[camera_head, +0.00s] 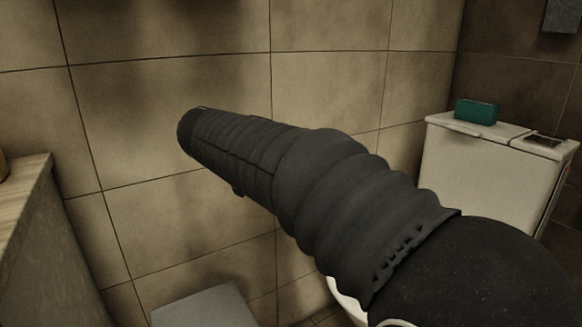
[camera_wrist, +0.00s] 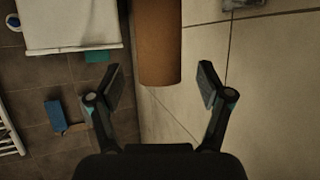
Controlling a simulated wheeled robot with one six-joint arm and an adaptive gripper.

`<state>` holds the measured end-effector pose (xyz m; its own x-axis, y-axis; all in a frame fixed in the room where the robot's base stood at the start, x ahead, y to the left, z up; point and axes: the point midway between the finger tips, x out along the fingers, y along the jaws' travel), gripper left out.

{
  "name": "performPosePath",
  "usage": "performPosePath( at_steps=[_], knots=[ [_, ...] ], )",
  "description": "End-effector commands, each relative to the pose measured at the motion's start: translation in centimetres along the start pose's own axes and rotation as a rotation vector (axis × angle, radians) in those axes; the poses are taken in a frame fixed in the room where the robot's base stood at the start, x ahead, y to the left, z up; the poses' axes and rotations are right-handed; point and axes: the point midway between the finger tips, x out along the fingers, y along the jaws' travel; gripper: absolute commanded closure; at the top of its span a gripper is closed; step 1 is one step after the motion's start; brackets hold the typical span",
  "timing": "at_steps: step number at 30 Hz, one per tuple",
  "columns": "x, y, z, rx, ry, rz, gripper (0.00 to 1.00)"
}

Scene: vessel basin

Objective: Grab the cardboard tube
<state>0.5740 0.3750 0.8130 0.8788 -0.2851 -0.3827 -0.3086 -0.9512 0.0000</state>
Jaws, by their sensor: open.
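The cardboard tube (camera_wrist: 157,45) is a plain brown cylinder at the top middle of the wrist view. Its near end points toward my gripper and its far end runs out of the picture. My gripper (camera_wrist: 161,84) is open and empty, with one finger on each side of the tube's near end in the picture. A gap shows between the tube and both fingers. I cannot tell how far the tube is in depth. In the head view my dark arm crosses the middle, and neither the tube nor my gripper can be made out.
A teal box (camera_head: 477,111) sits on a white cabinet-like unit (camera_head: 470,165) at right. A counter (camera_head: 25,175) stands at left, with a grey flat-topped object (camera_head: 205,308) at the bottom. A tiled wall (camera_head: 330,90) lies behind. A blue item (camera_wrist: 55,115) shows at left in the wrist view.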

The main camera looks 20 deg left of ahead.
Motion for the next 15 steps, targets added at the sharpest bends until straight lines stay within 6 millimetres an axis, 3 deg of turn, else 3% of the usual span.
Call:
performPosePath(
  at_steps=[4,11,15],
  knots=[
    [2.0,0.1,0.1,0.0,0.0,0.001,0.22],
    [2.2,0.0,0.0,0.0,0.0,0.0,0.22],
    [2.2,0.0,0.0,0.0,0.0,0.0,0.52]
  ],
)
